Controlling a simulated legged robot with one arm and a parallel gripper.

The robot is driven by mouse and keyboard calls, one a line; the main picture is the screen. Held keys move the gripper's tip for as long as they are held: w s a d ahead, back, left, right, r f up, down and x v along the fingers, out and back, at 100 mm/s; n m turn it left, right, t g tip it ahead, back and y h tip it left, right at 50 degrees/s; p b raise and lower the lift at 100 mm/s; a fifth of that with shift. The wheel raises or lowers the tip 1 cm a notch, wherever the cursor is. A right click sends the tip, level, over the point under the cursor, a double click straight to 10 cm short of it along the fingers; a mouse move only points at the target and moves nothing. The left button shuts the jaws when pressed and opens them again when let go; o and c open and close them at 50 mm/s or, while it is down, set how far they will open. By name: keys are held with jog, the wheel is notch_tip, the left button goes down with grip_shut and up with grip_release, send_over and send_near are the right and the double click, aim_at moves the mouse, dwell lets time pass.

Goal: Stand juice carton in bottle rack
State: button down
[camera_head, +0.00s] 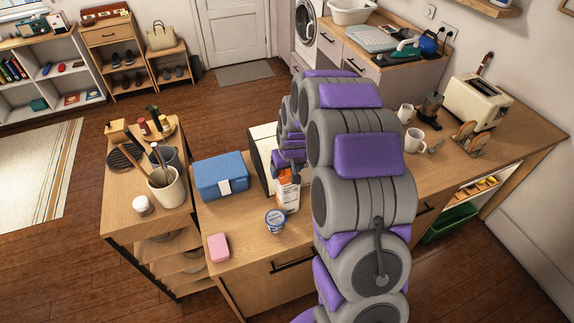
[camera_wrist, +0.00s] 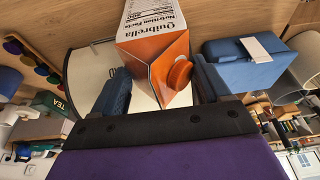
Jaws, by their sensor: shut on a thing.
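The juice carton (camera_head: 287,192) is white and orange and stands upright at the counter, just left of my arm. In the wrist view the carton (camera_wrist: 155,20) shows its printed side, orange gable top and round orange cap. My gripper (camera_head: 290,166) is at the carton's top, partly hidden by my own arm. In the wrist view my gripper (camera_wrist: 160,88) has dark blue fingers on either side of the carton's top, shut on it. I cannot make out a bottle rack for certain in either view; my arm covers part of the counter.
A small blue-lidded tub (camera_head: 275,221) stands close in front of the carton. A blue box (camera_head: 221,177) is to its left, a pink block (camera_head: 218,247) at the front left. A white-fronted black appliance (camera_head: 262,150) is behind. Mugs (camera_head: 414,140) and a toaster (camera_head: 478,100) are at right.

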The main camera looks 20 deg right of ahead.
jog(key=shift+w+a, duration=0.2)
jog(key=shift+a, duration=0.1)
jog(key=shift+c, duration=2.2)
grip_release()
jog(key=shift+a, duration=0.1)
jog(key=shift+o, duration=1.4)
jog(key=shift+s, duration=0.15)
jog(key=shift+o, duration=0.8)
jog(key=shift+d, duration=0.4)
